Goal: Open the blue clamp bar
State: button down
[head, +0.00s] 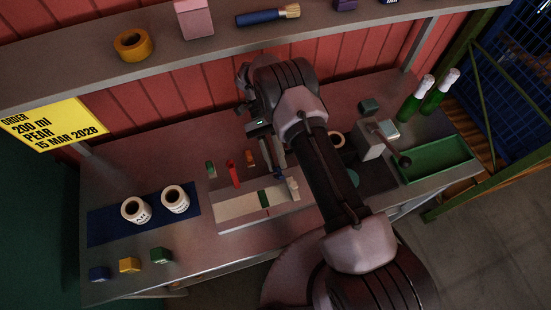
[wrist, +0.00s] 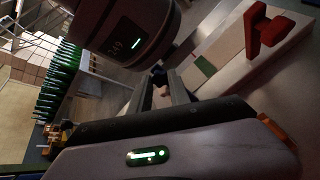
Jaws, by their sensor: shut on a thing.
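The blue clamp bar (head: 278,168) is a thin dark bar at the right end of the pale fixture block (head: 235,207) on the bench, partly hidden by my arm. A small tan knob-like piece (head: 293,188) stands beside its near end. My gripper (wrist: 172,92) is shut on what looks like the bar. In the wrist view only a dark bluish bit (wrist: 158,70) shows at the fingertips, so the hold is mostly hidden. A red lever-shaped piece (head: 232,174) stands at the block's back, and a green patch (head: 264,198) lies on its top.
Small coloured blocks (head: 129,265) line the front left. A green tray (head: 440,161), green bottles (head: 413,98) and a ball-handled device (head: 369,140) are at right. A shelf (head: 190,52) crosses behind.

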jog(key=shift+w+a+g, duration=0.15)
jog(key=shift+w+g, duration=0.25)
dwell(0.3)
jog(key=c, duration=1.2)
grip_release()
jog(key=shift+b, duration=0.3)
jog(key=shift+r, duration=0.1)
